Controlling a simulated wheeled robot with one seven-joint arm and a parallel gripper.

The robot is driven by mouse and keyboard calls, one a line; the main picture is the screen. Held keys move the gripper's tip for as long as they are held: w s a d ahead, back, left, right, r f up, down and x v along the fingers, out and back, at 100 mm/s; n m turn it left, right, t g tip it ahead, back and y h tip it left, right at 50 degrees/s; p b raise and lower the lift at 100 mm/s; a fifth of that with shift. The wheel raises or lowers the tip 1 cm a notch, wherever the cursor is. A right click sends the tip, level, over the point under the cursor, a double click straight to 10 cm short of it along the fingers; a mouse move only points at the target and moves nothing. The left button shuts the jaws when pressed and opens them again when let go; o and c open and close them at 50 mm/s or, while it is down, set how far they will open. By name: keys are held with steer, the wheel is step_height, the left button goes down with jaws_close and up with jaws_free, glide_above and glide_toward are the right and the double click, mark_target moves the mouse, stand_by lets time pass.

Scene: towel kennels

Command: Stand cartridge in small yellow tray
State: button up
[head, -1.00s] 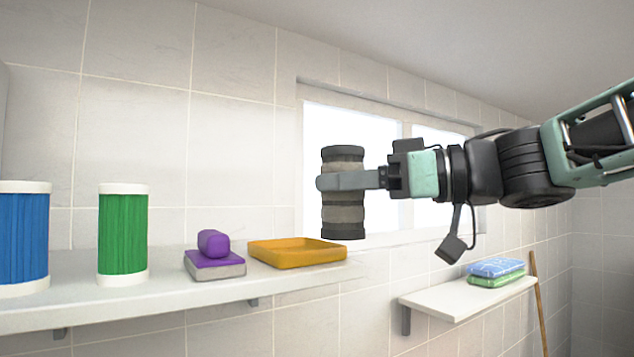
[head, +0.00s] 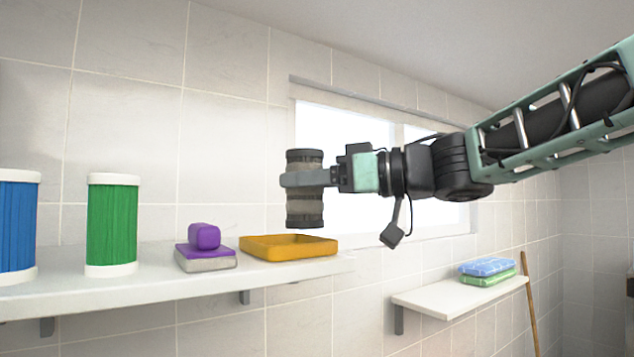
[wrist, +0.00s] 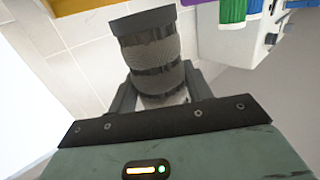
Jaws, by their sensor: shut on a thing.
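The cartridge (head: 304,211) is a dark grey cylinder with lighter grey bands, held upright in the head view. My gripper (head: 304,179) is shut on its middle from the right. Its lower end is a little above the level of the small yellow tray (head: 288,254) and appears above that tray's right part; how far apart they are in depth I cannot tell. The tray is shallow, orange-yellow and empty where I can see inside. In the wrist view the cartridge (wrist: 152,55) sits between my gripper's fingers (wrist: 155,95), and a yellow edge shows at the top.
The tray stands at the right end of a white shelf (head: 170,287). Left of it are a purple block on a purple-and-grey stack (head: 207,259), a green cylinder (head: 112,225) and a blue cylinder (head: 17,226). A lower shelf (head: 450,299) holds folded cloths (head: 487,268).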

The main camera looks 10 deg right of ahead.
steer(key=shift+w+a+f+b, duration=0.3)
steer(key=shift+w+f+b, duration=0.1)
steer(key=shift+w+f, duration=0.3)
steer(key=shift+w+a+f+b, duration=0.35)
steer(key=shift+w+f, duration=0.25)
steer(key=shift+w, duration=0.2)
steer(key=shift+w+a+f+b, duration=0.3)
steer(key=shift+w+f+b, duration=0.1)
steer(key=shift+w+f, duration=0.3)
steer(key=o, duration=1.1)
